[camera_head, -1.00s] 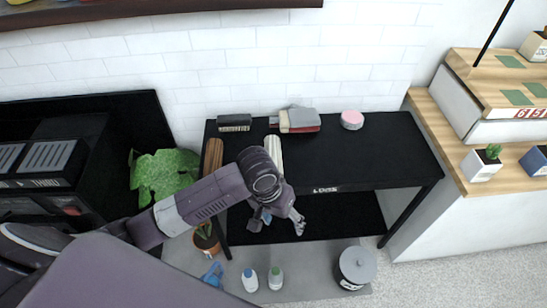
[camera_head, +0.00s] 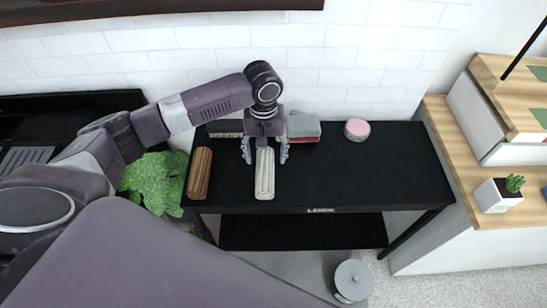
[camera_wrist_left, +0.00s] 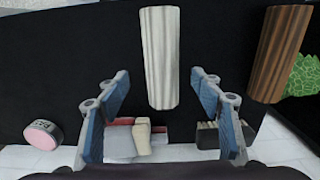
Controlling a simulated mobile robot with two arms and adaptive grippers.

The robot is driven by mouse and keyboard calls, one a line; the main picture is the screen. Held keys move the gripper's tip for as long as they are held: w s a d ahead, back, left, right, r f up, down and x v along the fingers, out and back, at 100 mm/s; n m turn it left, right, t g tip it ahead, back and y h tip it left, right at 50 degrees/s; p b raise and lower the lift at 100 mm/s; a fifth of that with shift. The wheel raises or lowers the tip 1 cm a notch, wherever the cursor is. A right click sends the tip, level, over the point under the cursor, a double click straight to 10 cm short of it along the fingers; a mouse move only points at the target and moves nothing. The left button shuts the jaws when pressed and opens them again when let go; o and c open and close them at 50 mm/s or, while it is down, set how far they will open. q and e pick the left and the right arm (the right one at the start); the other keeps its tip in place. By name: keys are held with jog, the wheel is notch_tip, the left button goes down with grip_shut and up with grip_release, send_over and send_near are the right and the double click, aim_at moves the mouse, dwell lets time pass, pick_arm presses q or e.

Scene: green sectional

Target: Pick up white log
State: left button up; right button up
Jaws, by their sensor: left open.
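The white log (camera_head: 264,174) is a pale ridged cylinder lying on the black table (camera_head: 340,178), its long side running front to back. My left gripper (camera_head: 265,158) is open above the log's back end, with one finger on each side of it in the head view. In the left wrist view the white log (camera_wrist_left: 161,60) reaches in between the open fingers of the left gripper (camera_wrist_left: 160,105). My right gripper is not in view.
A brown log (camera_head: 199,173) lies left of the white log. Behind are a dark brush-like item (camera_head: 225,128), a grey and red item (camera_head: 303,128) and a pink round tin (camera_head: 357,129). A green plant (camera_head: 155,182) stands at the left. The table's right half is clear.

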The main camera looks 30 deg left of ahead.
aim_at(264, 166)
pick_arm(q)
jog(key=shift+w+f, duration=0.2)
jog(key=shift+f, duration=0.5)
jog(key=f, duration=0.4)
jog(key=shift+s+a+p, duration=0.2)
jog(key=shift+s+p, duration=0.1)
jog(key=shift+s, duration=0.1)
jog(key=shift+w+f, duration=0.15)
jog(key=shift+f, duration=0.9)
jog(key=c, duration=1.3)
jog(key=shift+c, duration=1.1)
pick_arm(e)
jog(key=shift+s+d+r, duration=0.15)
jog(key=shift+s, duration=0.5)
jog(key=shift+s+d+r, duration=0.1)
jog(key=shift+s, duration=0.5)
